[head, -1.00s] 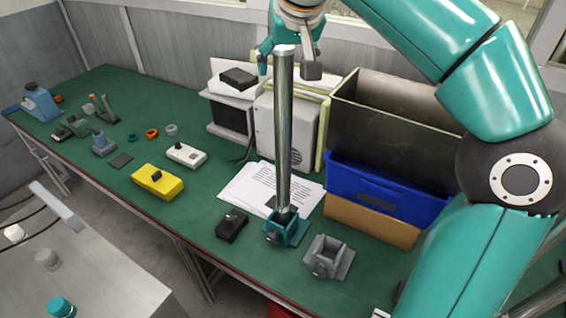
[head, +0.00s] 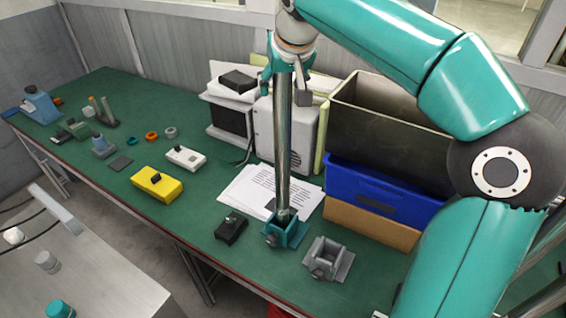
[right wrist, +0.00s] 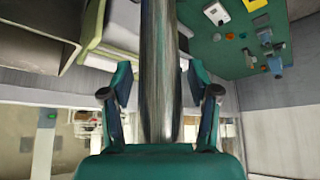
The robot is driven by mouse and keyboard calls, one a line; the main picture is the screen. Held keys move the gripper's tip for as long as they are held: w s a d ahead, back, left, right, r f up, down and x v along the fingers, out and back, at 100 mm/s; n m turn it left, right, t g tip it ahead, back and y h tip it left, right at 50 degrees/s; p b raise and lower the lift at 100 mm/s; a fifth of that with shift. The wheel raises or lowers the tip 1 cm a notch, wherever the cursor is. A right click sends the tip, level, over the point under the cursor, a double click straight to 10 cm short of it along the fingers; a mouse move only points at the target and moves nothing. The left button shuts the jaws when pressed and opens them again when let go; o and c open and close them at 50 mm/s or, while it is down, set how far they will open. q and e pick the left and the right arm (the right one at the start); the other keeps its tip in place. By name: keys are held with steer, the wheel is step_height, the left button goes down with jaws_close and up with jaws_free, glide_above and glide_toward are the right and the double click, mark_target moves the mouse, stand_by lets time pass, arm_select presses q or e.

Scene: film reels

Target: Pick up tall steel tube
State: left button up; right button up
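The tall steel tube (head: 283,150) stands upright, its lower end in a small teal clamp holder (head: 287,232) on the green bench. My right gripper (head: 286,88) is at the tube's upper end, fingers pointing down on either side of it. In the right wrist view the tube (right wrist: 159,70) runs between the two spread fingers of the gripper (right wrist: 161,90), with gaps visible on both sides. The tube's top is hidden by my gripper in the head view. My left gripper does not show.
A grey clamp holder (head: 326,262) stands right of the teal one, a black box (head: 231,228) left of it. Papers (head: 250,190) lie behind. A blue bin (head: 375,192) and a large dark open box (head: 390,125) stand right. A yellow box (head: 157,185) sits left.

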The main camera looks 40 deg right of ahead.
jaws_close()
steer(key=shift+r, duration=0.1)
steer(key=shift+r, duration=0.1)
